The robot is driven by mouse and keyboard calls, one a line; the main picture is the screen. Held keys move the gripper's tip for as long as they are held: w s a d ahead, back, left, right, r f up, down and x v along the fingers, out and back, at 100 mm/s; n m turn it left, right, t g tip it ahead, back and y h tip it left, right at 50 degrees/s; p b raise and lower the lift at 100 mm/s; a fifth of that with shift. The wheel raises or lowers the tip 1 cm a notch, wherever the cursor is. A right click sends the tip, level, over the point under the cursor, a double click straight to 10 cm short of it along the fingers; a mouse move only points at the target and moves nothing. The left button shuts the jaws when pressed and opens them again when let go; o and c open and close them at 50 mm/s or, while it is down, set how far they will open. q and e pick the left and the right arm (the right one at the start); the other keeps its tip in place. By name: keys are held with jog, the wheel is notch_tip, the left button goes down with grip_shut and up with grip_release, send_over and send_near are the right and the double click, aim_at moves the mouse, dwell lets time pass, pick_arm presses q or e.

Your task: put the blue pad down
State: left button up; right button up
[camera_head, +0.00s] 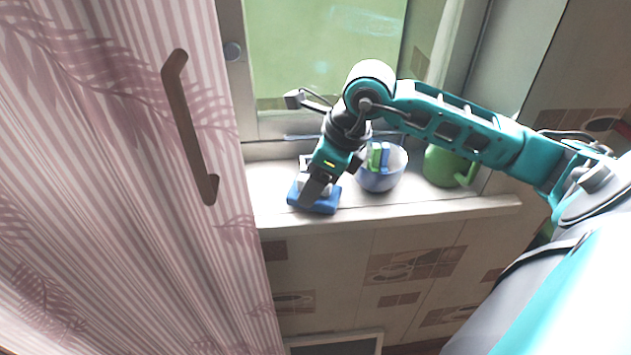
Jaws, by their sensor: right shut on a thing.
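The blue pad (326,206) is at the front left of the white window sill (430,207), in the head view. My right gripper (316,190) points down over it and is shut on it. The pad looks flat and level; I cannot tell whether it touches the sill or hangs just above it. The gripper hides part of the pad's top. My left gripper is not in view.
A blue bowl (378,181) with green and blue items in it stands just right of the pad. A green mug (445,167) stands farther right. A striped pink cabinet door (110,200) with a brown handle (190,130) is close on the left.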

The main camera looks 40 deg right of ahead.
jog(key=shift+f, duration=0.3)
jog(key=shift+f, duration=0.1)
jog(key=o, duration=0.6)
jog(key=shift+o, duration=0.3)
jog(key=shift+r, duration=0.2)
jog(key=v, duration=1.2)
jog(key=shift+f, duration=0.1)
